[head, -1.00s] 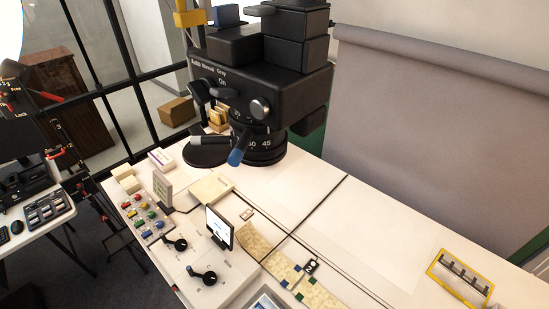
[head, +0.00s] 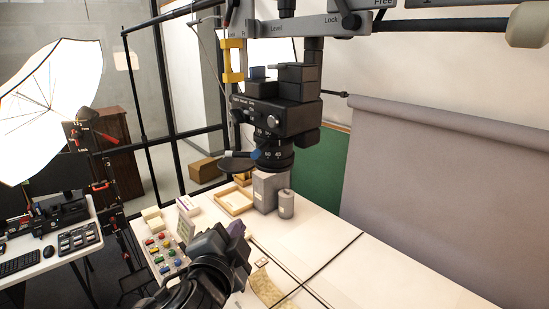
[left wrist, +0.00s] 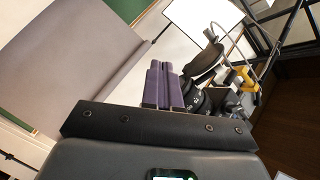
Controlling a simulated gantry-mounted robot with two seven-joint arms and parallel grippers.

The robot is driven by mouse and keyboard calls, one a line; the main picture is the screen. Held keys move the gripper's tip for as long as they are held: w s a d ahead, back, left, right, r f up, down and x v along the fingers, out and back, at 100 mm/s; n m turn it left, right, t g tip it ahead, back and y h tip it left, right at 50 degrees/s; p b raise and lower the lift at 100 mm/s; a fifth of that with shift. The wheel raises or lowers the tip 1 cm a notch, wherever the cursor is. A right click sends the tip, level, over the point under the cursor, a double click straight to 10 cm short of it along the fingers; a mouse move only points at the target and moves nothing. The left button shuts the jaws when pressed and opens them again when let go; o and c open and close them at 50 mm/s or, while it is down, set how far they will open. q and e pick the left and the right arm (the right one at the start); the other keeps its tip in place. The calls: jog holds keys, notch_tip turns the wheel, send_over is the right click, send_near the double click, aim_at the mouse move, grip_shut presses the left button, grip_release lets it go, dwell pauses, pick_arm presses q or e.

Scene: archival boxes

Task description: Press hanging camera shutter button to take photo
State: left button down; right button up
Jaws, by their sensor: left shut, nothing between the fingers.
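The black hanging camera (head: 283,117) points down over the white table, held by an overhead bracket. Its front has dials, a round silver knob (head: 274,121) and a blue-tipped lever (head: 257,154). I cannot tell for sure which part is the shutter button. My left gripper (head: 236,229) is below and left of the camera, above the table, apart from it. In the left wrist view its purple fingers (left wrist: 163,84) are shut together and empty. The camera (left wrist: 200,97) shows there just right of the fingers, partly hidden behind them and the gripper body. My right gripper is not in view.
A grey box (head: 265,190) and grey cylinder (head: 286,204) stand beneath the lens. A wooden tray (head: 234,201) and a panel of coloured buttons (head: 163,250) lie left. Overhead arms (head: 345,22) cross the top. The table's right side is clear.

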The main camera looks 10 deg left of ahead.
aim_at(273, 121)
pick_arm(q)
jog(key=s+r+t, duration=0.2)
jog(key=r, duration=0.7)
jog(key=s+a+r+t+y+b, duration=0.1)
jog(key=s+r+t, duration=0.1)
jog(key=r, duration=0.8)
jog(key=shift+s+a+y, duration=0.3)
jog(key=shift+s, duration=0.3)
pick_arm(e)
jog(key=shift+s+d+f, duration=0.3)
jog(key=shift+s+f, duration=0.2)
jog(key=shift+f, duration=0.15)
pick_arm(q)
jog(key=shift+f, duration=0.1)
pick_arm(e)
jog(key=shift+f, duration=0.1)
pick_arm(q)
jog(key=w+d+b, duration=0.4)
jog(key=w+d, duration=0.1)
jog(key=w, duration=0.2)
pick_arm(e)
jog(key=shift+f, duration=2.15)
pick_arm(q)
jog(key=shift+w, duration=0.1)
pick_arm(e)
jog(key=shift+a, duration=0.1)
